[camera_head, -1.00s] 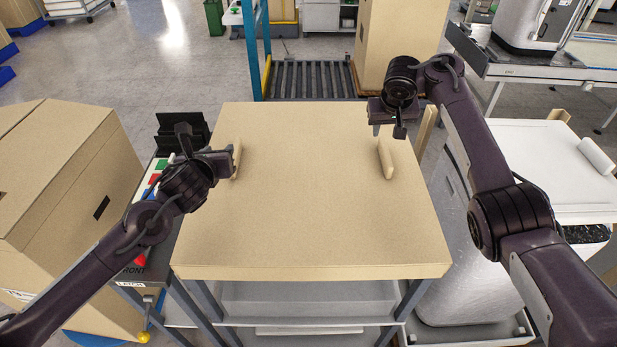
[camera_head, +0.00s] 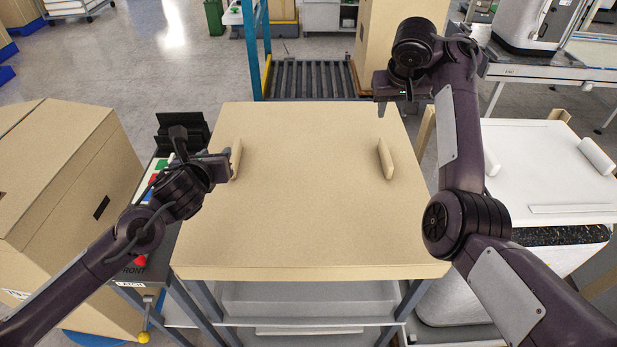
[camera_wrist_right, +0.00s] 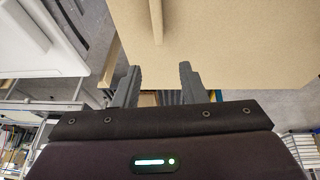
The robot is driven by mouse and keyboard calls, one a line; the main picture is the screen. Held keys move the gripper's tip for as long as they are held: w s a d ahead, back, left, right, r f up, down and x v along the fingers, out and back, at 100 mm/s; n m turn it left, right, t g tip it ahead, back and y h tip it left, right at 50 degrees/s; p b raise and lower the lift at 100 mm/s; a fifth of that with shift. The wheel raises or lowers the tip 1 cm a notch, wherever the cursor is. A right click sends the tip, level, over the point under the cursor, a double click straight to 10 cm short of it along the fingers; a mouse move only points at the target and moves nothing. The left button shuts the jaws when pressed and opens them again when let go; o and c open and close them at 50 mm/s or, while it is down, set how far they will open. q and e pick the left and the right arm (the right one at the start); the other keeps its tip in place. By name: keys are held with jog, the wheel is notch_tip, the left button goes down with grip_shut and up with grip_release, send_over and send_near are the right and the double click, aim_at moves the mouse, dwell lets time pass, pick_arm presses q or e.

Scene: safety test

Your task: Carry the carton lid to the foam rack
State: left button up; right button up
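The carton lid (camera_head: 310,215) is a flat tan board lying level on a grey-legged metal stand, with an upright tan handle at each side. My left gripper (camera_head: 226,167) is at the left handle (camera_head: 237,157); whether its fingers are closed on it is hidden. My right gripper (camera_head: 392,102) is above the lid's far right corner, away from the right handle (camera_head: 385,158). In the right wrist view, the right gripper (camera_wrist_right: 157,85) has its fingers apart with nothing between them; the lid (camera_wrist_right: 240,40) shows beyond. I cannot tell which thing is the foam rack.
A large carton (camera_head: 60,190) stands at the left, beside a panel with coloured buttons (camera_head: 155,180). A white board with handles (camera_head: 545,160) lies over a bin at the right. A roller conveyor (camera_head: 305,78) and a tall carton (camera_head: 375,45) are behind the lid.

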jog(key=shift+v, duration=1.45)
